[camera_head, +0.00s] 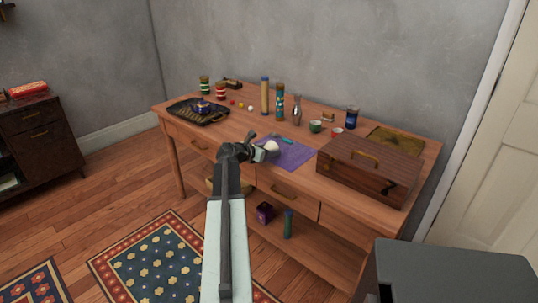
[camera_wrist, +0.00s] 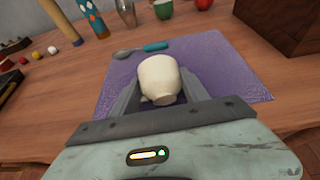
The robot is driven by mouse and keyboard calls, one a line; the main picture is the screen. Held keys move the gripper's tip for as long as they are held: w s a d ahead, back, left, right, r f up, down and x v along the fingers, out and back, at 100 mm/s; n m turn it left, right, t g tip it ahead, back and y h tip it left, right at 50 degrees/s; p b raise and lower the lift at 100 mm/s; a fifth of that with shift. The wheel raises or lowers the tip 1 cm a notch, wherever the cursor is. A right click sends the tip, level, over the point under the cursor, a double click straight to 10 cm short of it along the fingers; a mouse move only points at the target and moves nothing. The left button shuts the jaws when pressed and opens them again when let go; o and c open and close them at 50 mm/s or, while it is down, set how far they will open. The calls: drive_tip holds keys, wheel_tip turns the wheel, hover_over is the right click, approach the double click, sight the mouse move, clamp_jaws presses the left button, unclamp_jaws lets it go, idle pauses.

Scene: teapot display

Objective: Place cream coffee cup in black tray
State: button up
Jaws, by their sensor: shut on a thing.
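The cream coffee cup (camera_wrist: 158,76) is between the fingers of my gripper (camera_wrist: 160,98), which is shut on it. In the wrist view the cup is tilted, over or on the purple mat (camera_wrist: 215,65); I cannot tell if it touches the mat. In the head view the cup (camera_head: 271,146) shows at the end of my gripper (camera_head: 262,150), by the mat's left part. The black tray (camera_head: 179,112) lies at the left end of the wooden table, with a dark blue and gold item (camera_head: 201,107) in it. The tray is left of and beyond my gripper.
A wooden box (camera_head: 370,172) stands at the table's right. A tall tan cylinder (camera_head: 265,95), a blue patterned cylinder (camera_head: 279,102), a metal vase (camera_head: 297,110) and a green cup (camera_head: 316,126) stand behind the mat. Small balls (camera_head: 241,106) lie right of the tray.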

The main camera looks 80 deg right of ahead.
drive_tip(key=o, duration=1)
drive_tip(key=shift+f, duration=0.15)
drive_tip(key=o, duration=0.4)
drive_tip(key=shift+r, duration=0.25)
drive_tip(key=p+v, duration=0.4)
drive_tip(key=v, duration=0.8)
drive_tip(key=shift+p, duration=0.3)
